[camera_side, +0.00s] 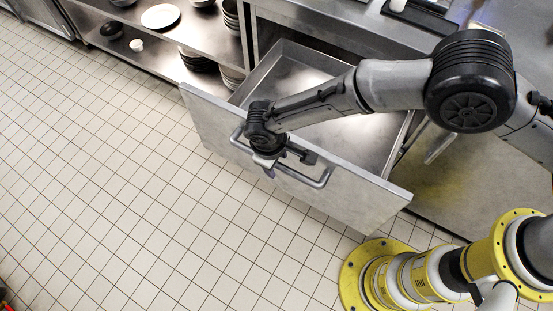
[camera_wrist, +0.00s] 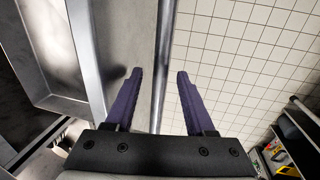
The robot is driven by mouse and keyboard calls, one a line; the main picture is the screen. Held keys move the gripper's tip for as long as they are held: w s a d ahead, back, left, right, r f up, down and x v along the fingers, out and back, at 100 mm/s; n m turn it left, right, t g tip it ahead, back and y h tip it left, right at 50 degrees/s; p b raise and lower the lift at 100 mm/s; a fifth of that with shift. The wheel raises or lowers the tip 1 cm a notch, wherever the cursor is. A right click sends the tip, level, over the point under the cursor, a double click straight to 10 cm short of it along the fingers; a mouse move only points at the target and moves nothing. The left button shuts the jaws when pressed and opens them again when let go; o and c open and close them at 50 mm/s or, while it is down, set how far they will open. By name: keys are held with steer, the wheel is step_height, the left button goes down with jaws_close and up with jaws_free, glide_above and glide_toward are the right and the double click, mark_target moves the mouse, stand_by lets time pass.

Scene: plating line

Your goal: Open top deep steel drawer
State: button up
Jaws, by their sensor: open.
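The top deep steel drawer (camera_side: 345,190) is pulled well out from the counter, and its bare interior shows in the side view. Its long bar handle (camera_side: 308,181) runs along the front panel. My gripper (camera_side: 275,172) is at the handle, left of its middle; the wrist hides part of the bar. In the wrist view, my gripper (camera_wrist: 157,75) has its two purple fingers apart, with the handle bar (camera_wrist: 162,60) running between them, closer to the left finger. The drawer's front panel (camera_wrist: 125,50) lies left of the bar. Nothing is visibly clamped.
An open shelf with stacked dark plates (camera_side: 198,62) and a white plate (camera_side: 160,16) stands left of the drawer. Another handle (camera_side: 440,148) shows on the cabinet at right. The tiled floor (camera_side: 120,170) in front is clear. A yellow round base (camera_side: 375,275) stands at lower right.

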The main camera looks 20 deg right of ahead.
step_height(320, 180, up, 14)
steer(key=s+a, duration=0.2)
steer(key=shift+f, duration=0.2)
stand_by(0.5)
